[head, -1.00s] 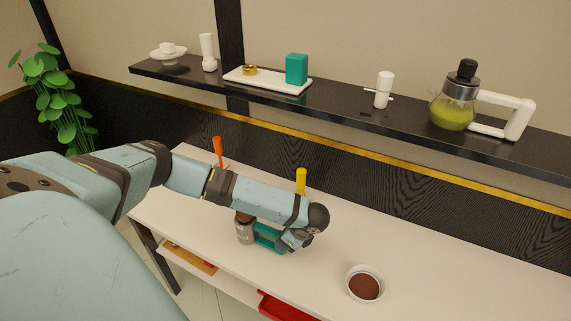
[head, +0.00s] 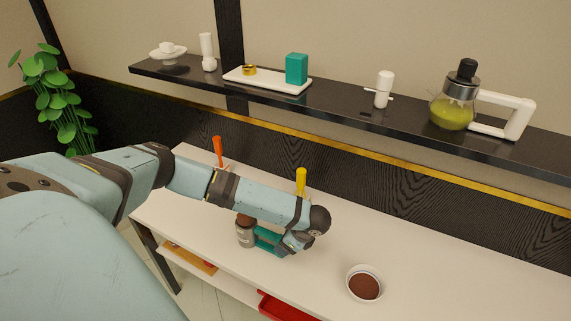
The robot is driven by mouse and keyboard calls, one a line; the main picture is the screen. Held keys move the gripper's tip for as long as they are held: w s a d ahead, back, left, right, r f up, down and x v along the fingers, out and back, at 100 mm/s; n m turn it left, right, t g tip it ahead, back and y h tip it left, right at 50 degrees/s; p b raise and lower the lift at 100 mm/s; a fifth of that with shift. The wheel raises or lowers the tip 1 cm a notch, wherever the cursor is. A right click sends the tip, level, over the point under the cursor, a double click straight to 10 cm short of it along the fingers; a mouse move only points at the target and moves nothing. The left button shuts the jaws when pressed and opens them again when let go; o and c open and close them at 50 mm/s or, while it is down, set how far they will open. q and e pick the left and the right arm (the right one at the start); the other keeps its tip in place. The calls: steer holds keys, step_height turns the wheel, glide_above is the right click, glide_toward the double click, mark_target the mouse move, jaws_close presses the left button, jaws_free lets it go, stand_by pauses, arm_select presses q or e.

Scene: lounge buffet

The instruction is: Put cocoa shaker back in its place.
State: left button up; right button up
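The cocoa shaker (head: 245,233) is a small grey-metal cylinder with a brown top and a teal handle (head: 266,238) on its right side. It is upright over the white counter, partly covered by my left arm; I cannot tell whether its base touches the counter. My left gripper (head: 287,243) is at the right end of the handle and appears shut on it; its fingers are partly hidden by the wrist. My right gripper is not in view.
A white bowl of brown powder (head: 365,284) stands on the counter (head: 430,275). Orange (head: 217,152) and yellow (head: 301,181) upright items stand behind my arm. The black shelf (head: 340,103) above holds a white tray (head: 240,79), a teal box (head: 296,69) and a carafe (head: 453,105).

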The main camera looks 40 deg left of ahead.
arm_select(q)
steer(key=v, duration=1.1)
steer(key=s+d+f+h, duration=0.1)
steer(key=d+f+h, duration=0.1)
steer(key=d, duration=0.2)
steer(key=s+d+f+t+h, duration=0.1)
steer(key=d+f, duration=0.2)
steer(key=d, duration=0.2)
steer(key=s+d+f+t+h+b, duration=0.1)
steer(key=d+f+h, duration=0.1)
steer(key=d, duration=0.3)
steer(key=shift+s+d+f+n+h, duration=0.1)
steer(key=shift+s+f+n+h, duration=0.2)
steer(key=shift+f, duration=0.15)
steer(key=s+d+f+n+t+h, duration=0.25)
steer(key=d+h, duration=0.25)
steer(key=d, duration=0.3)
steer(key=s+a+f+n+t+y, duration=0.1)
steer(key=s+a+f+n+t, duration=0.1)
steer(key=s+a+n+t, duration=0.5)
steer(key=s+n+t, duration=0.1)
steer(key=s, duration=0.3)
steer(key=shift+a+n, duration=0.35)
